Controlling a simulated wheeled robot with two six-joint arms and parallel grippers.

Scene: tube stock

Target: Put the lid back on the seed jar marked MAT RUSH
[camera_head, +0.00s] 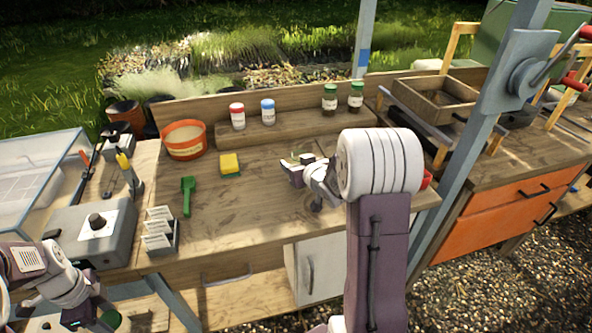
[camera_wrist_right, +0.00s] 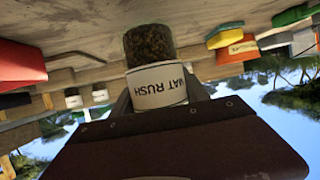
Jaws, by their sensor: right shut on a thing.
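The MAT RUSH jar (camera_wrist_right: 150,45) holds dark seeds and has a white label, which reads upside down in the right wrist view. My right gripper (camera_wrist_right: 158,95) is shut on this jar, a finger on either side. The jar's top is hidden behind the gripper body. I cannot tell whether the jar touches the bench. In the head view my right gripper (camera_head: 308,163) is over the bench's right part, with the jar mostly hidden. My left gripper (camera_head: 88,320) is low at the lower left. A round green thing, perhaps a lid (camera_head: 111,318), shows beside its fingers; its grip is unclear.
An orange tub (camera_head: 184,140), sponge (camera_head: 230,163), green scoop (camera_head: 188,195) and card holder (camera_head: 160,232) lie left. The bench middle is clear.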

